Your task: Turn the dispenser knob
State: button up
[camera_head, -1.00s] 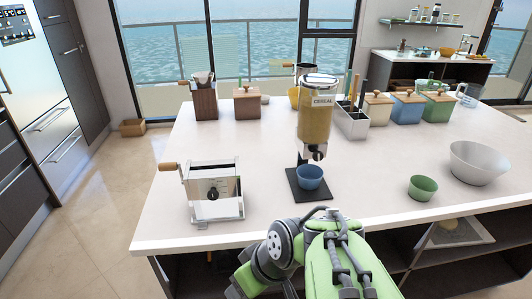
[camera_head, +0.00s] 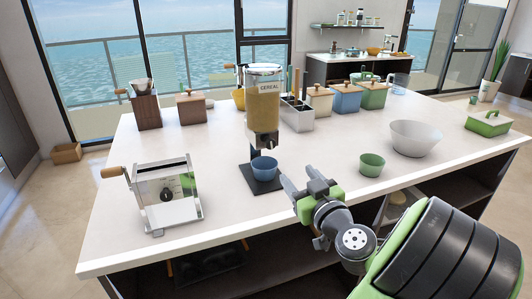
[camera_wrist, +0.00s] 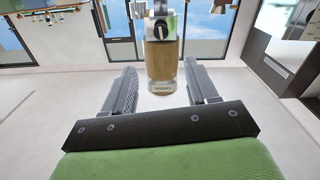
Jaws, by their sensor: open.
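The cereal dispenser (camera_head: 264,108) stands upright on the white counter, with a clear body of tan cereal. Its dark knob (camera_head: 264,141) is low on the front, above a blue bowl (camera_head: 265,168) on the black base. My gripper (camera_head: 298,178) is in front of and to the right of the dispenser, apart from it, with open, empty fingers. In the wrist view the dispenser (camera_wrist: 163,62) appears upside down beyond and between the fingers (camera_wrist: 160,72). The knob (camera_wrist: 161,30) shows near the top of that view, clear of the fingers.
A silver pasta machine (camera_head: 167,193) with a wooden handle stands at the left. A green bowl (camera_head: 371,165) and a large white bowl (camera_head: 415,138) are to the right. Several lidded boxes and a utensil holder (camera_head: 297,115) stand behind. The counter's front edge (camera_head: 200,242) is near my arm.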

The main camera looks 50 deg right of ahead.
aim_at(272, 145)
jog(key=x, duration=1.5)
jog(key=shift+w+p, duration=0.1)
jog(key=shift+p, duration=0.3)
jog(key=shift+c, duration=0.4)
jog(key=c, duration=1)
